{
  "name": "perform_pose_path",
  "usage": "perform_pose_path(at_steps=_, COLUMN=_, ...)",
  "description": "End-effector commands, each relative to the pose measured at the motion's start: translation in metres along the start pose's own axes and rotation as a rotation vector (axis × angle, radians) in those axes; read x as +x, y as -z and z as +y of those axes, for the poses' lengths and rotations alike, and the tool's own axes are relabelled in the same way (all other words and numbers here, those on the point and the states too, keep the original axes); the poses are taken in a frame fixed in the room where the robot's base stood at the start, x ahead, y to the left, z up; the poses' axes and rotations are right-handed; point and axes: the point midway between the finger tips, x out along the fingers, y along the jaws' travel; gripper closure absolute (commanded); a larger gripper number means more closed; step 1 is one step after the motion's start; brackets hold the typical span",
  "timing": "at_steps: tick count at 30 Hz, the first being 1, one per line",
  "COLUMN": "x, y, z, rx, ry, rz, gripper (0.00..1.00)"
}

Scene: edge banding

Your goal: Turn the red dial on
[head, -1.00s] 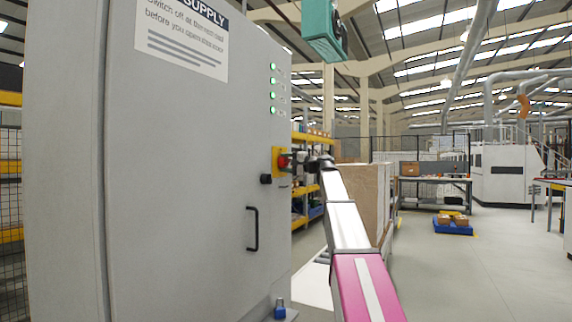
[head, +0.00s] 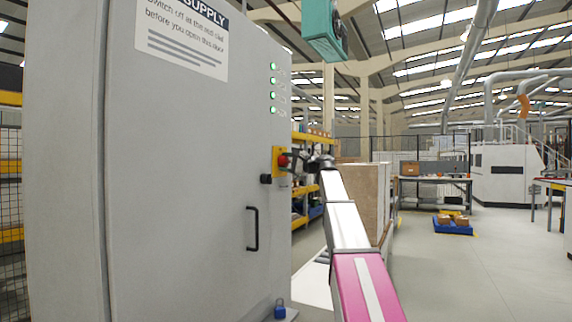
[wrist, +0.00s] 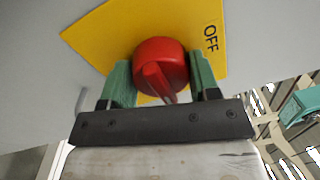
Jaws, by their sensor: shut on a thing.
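The red dial (head: 283,160) sits on a yellow plate (head: 276,152) on the front of the grey cabinet (head: 190,160). In the wrist view the red dial (wrist: 160,66) has a raised grip bar that points down toward my gripper, slightly tilted. The yellow plate (wrist: 105,36) carries the word OFF at its right. My gripper (wrist: 163,75) has its two green fingers on either side of the dial and is shut on it. In the head view my gripper (head: 295,160) reaches the dial from the right; its fingers are too small there to make out.
A black knob (head: 266,179) sits just below the dial, and a black handle (head: 252,229) is lower on the cabinet door. A blue padlock (head: 280,309) is at the cabinet's foot. A wooden box (head: 360,200) stands behind my arm.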

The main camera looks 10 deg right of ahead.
Motion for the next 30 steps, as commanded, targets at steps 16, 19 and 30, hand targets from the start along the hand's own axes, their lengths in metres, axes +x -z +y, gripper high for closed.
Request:
perform_pose_path(at_steps=16, x=-0.001, y=0.0, z=0.0, rx=0.001, ry=0.0, rz=0.0, gripper=0.19)
perform_pose_path(at_steps=19, x=-0.006, y=0.0, z=0.001, rx=0.001, ry=0.0, rz=0.0, gripper=0.19)
perform_pose_path(at_steps=30, x=-0.07, y=-0.001, z=0.001, rx=0.001, ry=0.001, rz=0.002, gripper=0.19)
